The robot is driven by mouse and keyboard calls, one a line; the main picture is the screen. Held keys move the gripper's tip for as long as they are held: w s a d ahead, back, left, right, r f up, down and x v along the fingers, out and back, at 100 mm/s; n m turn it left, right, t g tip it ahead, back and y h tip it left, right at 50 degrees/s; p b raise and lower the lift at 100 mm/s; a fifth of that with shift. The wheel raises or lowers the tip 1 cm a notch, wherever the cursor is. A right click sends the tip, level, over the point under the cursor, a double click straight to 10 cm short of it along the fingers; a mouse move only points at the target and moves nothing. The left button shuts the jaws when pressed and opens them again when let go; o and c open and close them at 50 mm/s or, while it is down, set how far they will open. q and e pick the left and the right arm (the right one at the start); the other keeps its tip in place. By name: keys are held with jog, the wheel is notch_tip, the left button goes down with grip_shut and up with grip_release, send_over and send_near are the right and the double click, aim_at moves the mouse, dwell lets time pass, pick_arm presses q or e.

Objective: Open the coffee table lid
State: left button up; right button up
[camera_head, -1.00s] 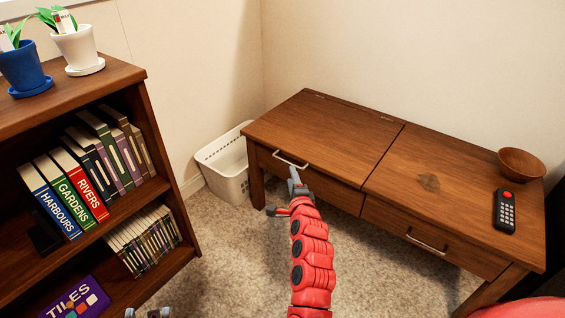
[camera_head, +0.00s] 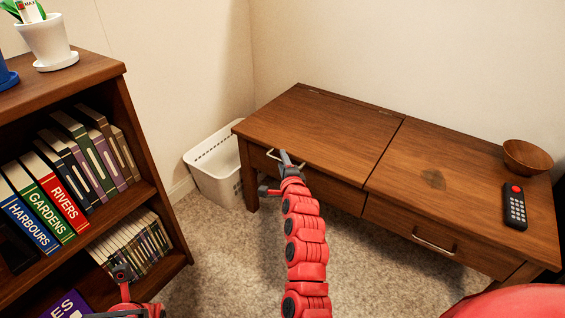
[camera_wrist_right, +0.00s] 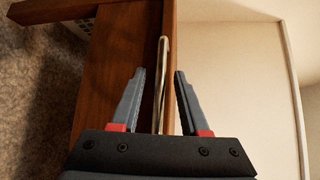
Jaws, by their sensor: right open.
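The wooden coffee table (camera_head: 480,170) stands against the back wall. Its left lid (camera_head: 325,125), hinged along the back edge, lies flat and closed. A pale bar handle (camera_head: 271,154) is on the front below that lid. My right gripper (camera_head: 286,157) is at this handle, hiding part of it in the head view. In the right wrist view my right gripper (camera_wrist_right: 160,74) is open, and the handle (camera_wrist_right: 162,60) runs between its two fingers, apparently not clamped. My left gripper (camera_head: 122,272) is low at the left, by the bookshelf; its jaws are too small to read.
A bookshelf (camera_head: 105,68) with books and potted plants stands at the left. A white basket (camera_head: 216,168) is on the floor left of the table. A remote (camera_head: 515,207) and a wooden bowl (camera_head: 527,157) rest on the table's right part. The left lid's top is clear.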

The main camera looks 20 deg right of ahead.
grip_shut()
dwell(1.3)
